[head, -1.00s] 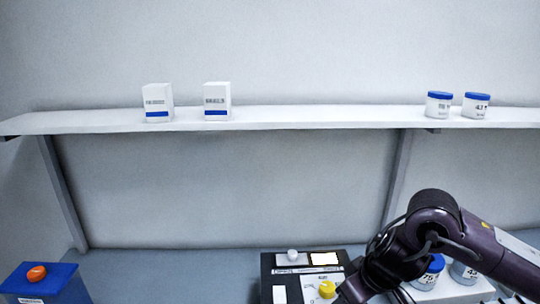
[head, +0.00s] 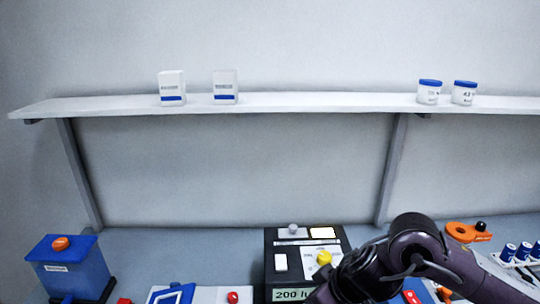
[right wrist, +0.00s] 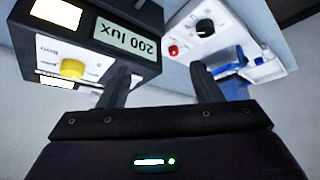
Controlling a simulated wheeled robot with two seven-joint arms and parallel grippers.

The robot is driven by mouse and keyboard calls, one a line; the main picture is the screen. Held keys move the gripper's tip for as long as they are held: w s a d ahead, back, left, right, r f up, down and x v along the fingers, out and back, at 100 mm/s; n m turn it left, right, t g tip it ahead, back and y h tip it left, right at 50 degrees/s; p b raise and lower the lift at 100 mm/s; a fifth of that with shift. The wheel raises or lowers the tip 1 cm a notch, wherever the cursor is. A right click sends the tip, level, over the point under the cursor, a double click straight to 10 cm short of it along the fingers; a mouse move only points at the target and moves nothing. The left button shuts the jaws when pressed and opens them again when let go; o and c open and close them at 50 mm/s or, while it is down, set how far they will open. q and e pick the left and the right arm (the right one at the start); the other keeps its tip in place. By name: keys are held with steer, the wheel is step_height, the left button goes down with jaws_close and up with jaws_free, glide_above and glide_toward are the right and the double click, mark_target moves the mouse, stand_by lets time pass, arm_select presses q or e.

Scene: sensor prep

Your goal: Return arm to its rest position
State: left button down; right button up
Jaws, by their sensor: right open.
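My right arm (head: 415,250) reaches in from the lower right of the head view and bends down past the bottom edge, so its gripper is hidden there. In the right wrist view my right gripper (right wrist: 160,78) is open, with nothing between its two dark fingers. Beyond the fingers are a black box (right wrist: 100,72) reading 200 lux with a yellow knob, and a white device (right wrist: 228,40) with a black knob and a red button. The black box also shows in the head view (head: 268,262), left of my arm. My left arm is not in view.
A blue box (head: 80,270) with an orange knob stands at the left. A shelf (head: 320,103) holds two white boxes and two blue-lidded jars. At the right are an orange piece (head: 458,231) and a rack (head: 525,262) of blue-capped vials.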

steer(key=s+a+r+n+t+y, duration=0.1)
steer(key=s+a+r+t+y, duration=0.15)
steer(key=a, duration=0.85)
steer(key=s+d+f+m+g+h, duration=0.1)
steer(key=s+d+f+m+h, duration=0.15)
steer(key=s+d+f, duration=0.35)
steer(key=s+d+f+m+g+h, duration=0.1)
steer(key=s+d+f+m+h, duration=0.2)
steer(key=d, duration=0.5)
steer(key=s+d+f+m+g+h, duration=0.1)
steer(key=s+d+f+m+g, duration=0.2)
steer(key=s+d, duration=0.35)
step_height(320, 180, down, 37)
steer(key=s+b, duration=0.2)
steer(key=b, duration=0.3)
arm_select(q)
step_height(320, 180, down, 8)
steer(key=b, duration=0.3)
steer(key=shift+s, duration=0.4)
arm_select(e)
steer(key=s+d+f, duration=0.2)
steer(key=s+f, duration=0.7)
steer(key=f, duration=0.1)
steer(key=s+d+f+g, duration=0.1)
steer(key=s+d+f, duration=0.1)
steer(key=s+f, duration=0.8)
steer(key=shift+s+d+f+n+h, duration=0.2)
steer(key=shift+n+h, duration=0.1)
steer(key=shift+n, duration=0.15)
